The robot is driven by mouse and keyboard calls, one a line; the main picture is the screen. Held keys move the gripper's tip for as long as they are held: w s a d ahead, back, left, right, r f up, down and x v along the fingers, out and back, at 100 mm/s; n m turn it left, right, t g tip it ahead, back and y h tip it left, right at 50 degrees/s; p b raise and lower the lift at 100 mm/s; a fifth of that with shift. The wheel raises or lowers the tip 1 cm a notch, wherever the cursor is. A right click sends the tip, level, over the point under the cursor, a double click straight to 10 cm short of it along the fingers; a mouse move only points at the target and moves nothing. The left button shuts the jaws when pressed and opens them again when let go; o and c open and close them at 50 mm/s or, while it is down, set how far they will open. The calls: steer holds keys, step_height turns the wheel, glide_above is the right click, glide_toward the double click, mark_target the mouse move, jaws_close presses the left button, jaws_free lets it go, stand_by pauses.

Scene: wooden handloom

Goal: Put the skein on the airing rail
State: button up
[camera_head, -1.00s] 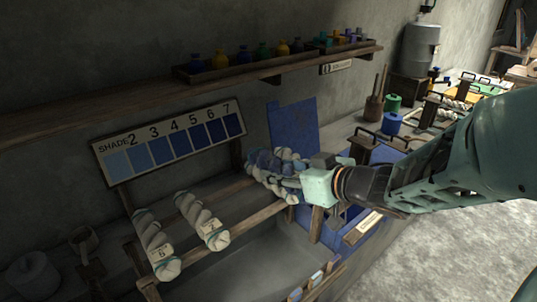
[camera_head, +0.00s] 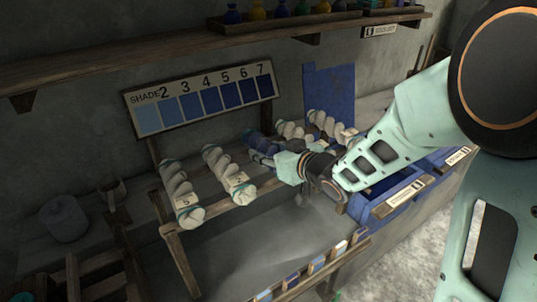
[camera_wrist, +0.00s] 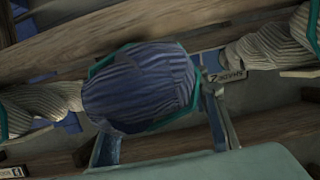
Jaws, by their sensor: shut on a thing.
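My gripper (camera_head: 272,160) is shut on a blue skein (camera_head: 258,141) at the airing rail. In the wrist view the blue skein (camera_wrist: 140,88) fills the middle, with teal ties near both ends and my fingers (camera_wrist: 160,135) on either side. The airing rail (camera_head: 215,208) has two parallel wooden bars, which also show in the wrist view (camera_wrist: 270,128). The held skein is over the bars, between white skeins on both sides. I cannot tell whether it touches the bars.
Two white skeins (camera_head: 180,190) (camera_head: 226,172) hang left of my gripper, two more (camera_head: 292,130) (camera_head: 326,124) right. A shade card (camera_head: 205,100) stands behind the rail under a shelf (camera_head: 150,56). A basin (camera_head: 270,240) lies in front; blue trays (camera_head: 400,190) stand right.

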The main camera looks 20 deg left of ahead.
steer(key=shift+f, duration=0.2)
steer(key=shift+f, duration=0.15)
steer(key=o, duration=1.3)
steer(key=shift+c, duration=0.2)
steer(key=shift+r, duration=0.35)
steer(key=p+v, duration=0.2)
steer(key=v, duration=1)
steer(key=shift+f, duration=0.15)
